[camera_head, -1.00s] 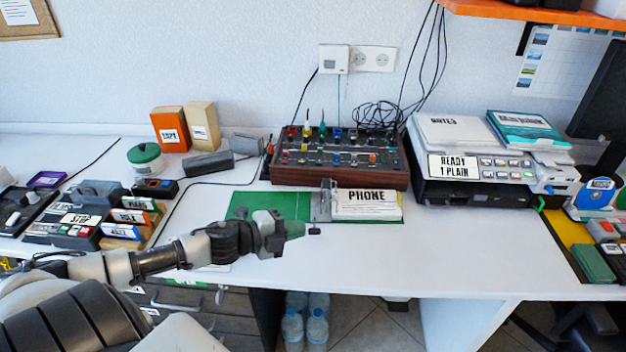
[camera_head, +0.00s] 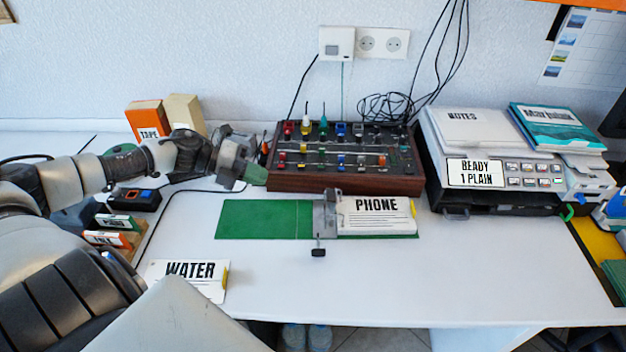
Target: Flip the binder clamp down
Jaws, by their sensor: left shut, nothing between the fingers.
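The binder clamp (camera_head: 326,214) is a grey metal fixture on the green board (camera_head: 255,218), at the left edge of the white paper stack labelled PHONE (camera_head: 375,210). Its thin lever with a black knob (camera_head: 318,252) points toward the front, out past the board's edge. My left gripper (camera_head: 257,176) has greenish fingertips and is shut and empty. It shows up and to the left of the clamp, in front of the left end of the wooden control panel and apart from the clamp. My right gripper is not in the view.
The control panel (camera_head: 345,183) with coloured knobs stands behind the board. A printer (camera_head: 500,160) is at the right. A WATER pad (camera_head: 190,275) lies at the front left. The white table (camera_head: 400,280) is clear in front of the clamp.

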